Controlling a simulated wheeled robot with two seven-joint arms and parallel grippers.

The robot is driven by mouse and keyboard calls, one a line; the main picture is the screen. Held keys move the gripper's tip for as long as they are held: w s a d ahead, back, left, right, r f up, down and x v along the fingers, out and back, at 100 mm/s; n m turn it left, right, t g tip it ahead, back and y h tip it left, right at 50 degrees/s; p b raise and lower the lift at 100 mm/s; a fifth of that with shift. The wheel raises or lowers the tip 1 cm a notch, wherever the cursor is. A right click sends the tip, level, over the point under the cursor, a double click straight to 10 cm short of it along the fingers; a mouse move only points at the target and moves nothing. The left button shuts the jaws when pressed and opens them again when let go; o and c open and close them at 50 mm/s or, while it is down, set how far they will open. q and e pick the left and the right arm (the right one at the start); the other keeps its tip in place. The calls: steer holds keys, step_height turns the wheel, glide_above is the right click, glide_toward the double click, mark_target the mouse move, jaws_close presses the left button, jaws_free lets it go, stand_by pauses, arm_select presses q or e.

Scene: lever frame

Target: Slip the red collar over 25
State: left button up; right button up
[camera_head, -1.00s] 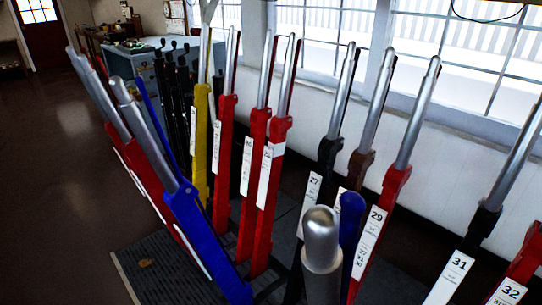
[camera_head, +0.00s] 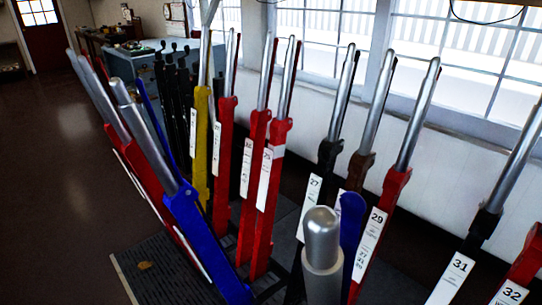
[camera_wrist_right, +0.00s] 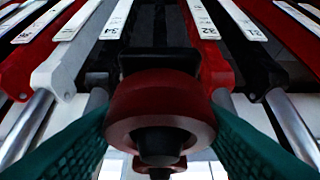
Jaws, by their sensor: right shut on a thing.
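The red collar (camera_wrist_right: 162,92) is a thick ring with a dark centre, in the middle of the right wrist view. My right gripper (camera_wrist_right: 160,130), with green fingers, is shut on it from both sides. Lever 25 in the head view is red with a white plate (camera_head: 265,170) and a bare silver handle (camera_head: 291,80). My left gripper is not in view.
Red lever 24 (camera_head: 247,200) stands close left of lever 25. Black lever 27 (camera_head: 328,160) and red lever 29 (camera_head: 385,205) stand to the right. A blue lever (camera_head: 195,225) leans at left front. Open floor (camera_head: 60,180) lies left.

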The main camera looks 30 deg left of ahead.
steer(key=shift+r, duration=0.1)
steer(key=shift+r+p, duration=3.15)
steer(key=shift+r, duration=1.05)
steer(key=shift+f, duration=0.1)
